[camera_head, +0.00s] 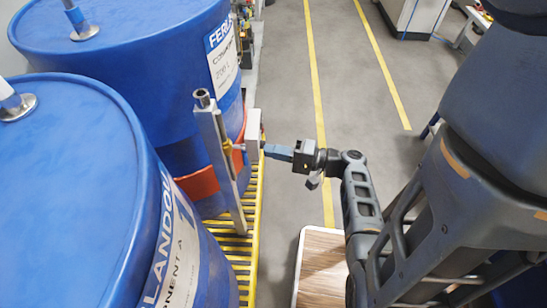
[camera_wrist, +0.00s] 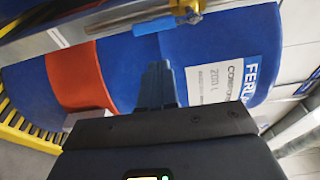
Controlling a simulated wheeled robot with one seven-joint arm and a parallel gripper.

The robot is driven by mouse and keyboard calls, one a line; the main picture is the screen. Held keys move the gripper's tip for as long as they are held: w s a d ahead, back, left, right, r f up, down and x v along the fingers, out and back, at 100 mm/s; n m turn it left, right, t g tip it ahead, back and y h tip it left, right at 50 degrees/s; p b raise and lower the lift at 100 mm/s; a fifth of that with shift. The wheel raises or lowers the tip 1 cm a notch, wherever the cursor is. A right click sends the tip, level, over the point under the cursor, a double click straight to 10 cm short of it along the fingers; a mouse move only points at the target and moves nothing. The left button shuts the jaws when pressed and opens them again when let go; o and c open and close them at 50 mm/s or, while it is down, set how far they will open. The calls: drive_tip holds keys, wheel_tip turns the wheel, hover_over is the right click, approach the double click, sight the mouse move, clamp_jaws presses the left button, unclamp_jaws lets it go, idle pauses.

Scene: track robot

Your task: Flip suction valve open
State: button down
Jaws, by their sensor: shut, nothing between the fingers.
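The suction valve appears as a brass fitting (camera_wrist: 185,9) at the top of the wrist view, on a shiny metal pipe. A flat bright blue piece (camera_wrist: 154,25), which looks like its lever, lies just below it. In the head view the brass part (camera_head: 227,147) shows small beside an upright metal bar; its lever cannot be made out there. My gripper (camera_head: 268,150) points left toward the bar and the drums. Its blue fingers (camera_wrist: 158,66) are together and empty. In the wrist view they are below the blue piece with a gap, and seem not to touch it.
Blue drums (camera_head: 150,50) stand close on the left, one with an orange band (camera_head: 199,187). A pale box (camera_head: 253,136) is by the upright bar (camera_head: 219,155). Yellow grating (camera_head: 247,255) lies below. A wooden-topped surface (camera_head: 322,262) is at front. Grey floor (camera_head: 283,95) is clear behind.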

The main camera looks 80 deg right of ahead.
drive_tip(key=s+b, duration=0.1)
drive_tip(key=s, duration=0.8)
drive_tip(key=shift+s+a+b, duration=0.25)
drive_tip(key=shift+s+b, duration=0.05)
drive_tip(key=shift+s, duration=0.05)
drive_tip(key=w+a+f+n+g, duration=0.25)
drive_tip(key=a+f+g, duration=0.2)
drive_tip(key=a, duration=0.25)
drive_tip(key=w+a+f+n+g, duration=0.1)
drive_tip(key=a+f+n+g, duration=0.25)
drive_tip(key=a+g, duration=0.2)
drive_tip(key=s+a+r+n+t, duration=0.1)
drive_tip(key=a+r+n+t, duration=0.2)
drive_tip(key=r, duration=1)
drive_tip(key=a+r+n+t+y, duration=0.1)
drive_tip(key=a+r+n+t, duration=0.2)
drive_tip(key=a+r+n, duration=0.6)
wheel_tip(320, 180, up, 5)
drive_tip(key=shift+s+n+t, duration=0.35)
drive_tip(key=shift+n+t, duration=0.05)
drive_tip(key=shift+n, duration=0.1)
